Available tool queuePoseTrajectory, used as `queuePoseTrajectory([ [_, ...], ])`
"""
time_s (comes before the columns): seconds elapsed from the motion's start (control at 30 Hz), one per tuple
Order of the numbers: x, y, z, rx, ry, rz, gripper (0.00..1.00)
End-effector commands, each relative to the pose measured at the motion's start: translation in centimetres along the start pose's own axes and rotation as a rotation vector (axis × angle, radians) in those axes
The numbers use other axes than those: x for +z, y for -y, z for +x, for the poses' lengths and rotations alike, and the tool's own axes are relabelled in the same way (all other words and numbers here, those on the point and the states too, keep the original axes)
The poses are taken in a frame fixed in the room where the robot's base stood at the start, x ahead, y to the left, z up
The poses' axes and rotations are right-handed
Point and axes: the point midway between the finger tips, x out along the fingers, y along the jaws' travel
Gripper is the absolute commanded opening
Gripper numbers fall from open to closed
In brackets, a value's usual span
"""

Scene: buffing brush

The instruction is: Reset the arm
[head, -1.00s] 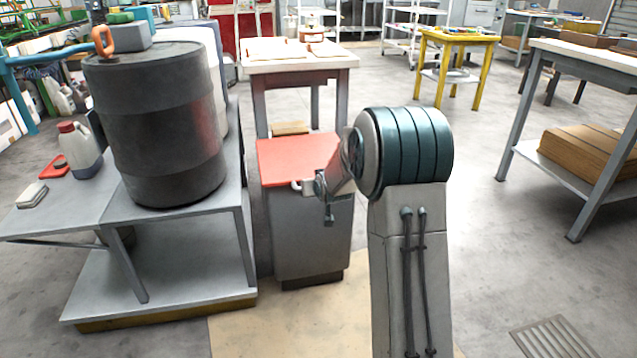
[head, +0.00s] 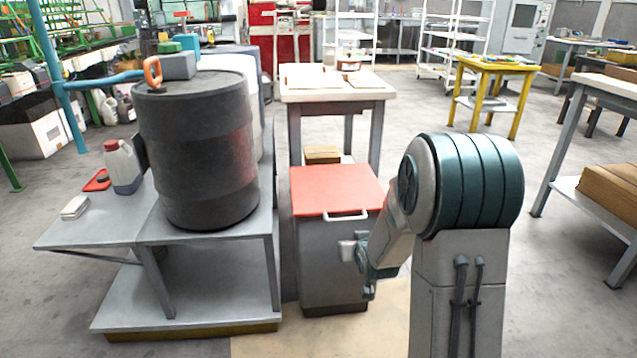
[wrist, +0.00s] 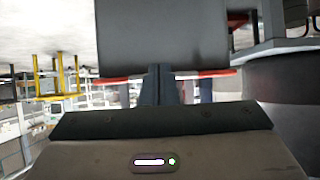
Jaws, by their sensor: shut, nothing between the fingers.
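My arm shows in the head view with its large teal joint (head: 470,185) at right of centre. Its forearm reaches down and left, in front of the grey cabinet (head: 318,260) with a red top (head: 330,188). In the wrist view my gripper (wrist: 160,72) shows as two dark fingers close together, with nothing held between them. The cabinet's grey face (wrist: 175,35) and red edge appear just beyond the fingers, upside down. I cannot tell the exact gap. In the head view the fingertips are too small to make out.
A pale-topped table (head: 335,88) stands behind the cabinet.

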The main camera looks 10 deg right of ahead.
Motion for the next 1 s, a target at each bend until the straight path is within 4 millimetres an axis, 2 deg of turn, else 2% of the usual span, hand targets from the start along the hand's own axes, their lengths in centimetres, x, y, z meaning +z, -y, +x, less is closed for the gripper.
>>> queuePoseTrajectory([
  [0.13,-2.5,0.3,-2.5,0.002,0.025,-0.006,0.0],
  [0.27,-5.6,0.7,-6.6,0.008,0.084,-0.011,0.0],
  [0.6,-12.3,1.8,-18.6,0.021,0.269,-0.02,0.0],
  [1.0,-18.5,3.1,-33.6,0.019,0.481,-0.018,0.0],
])
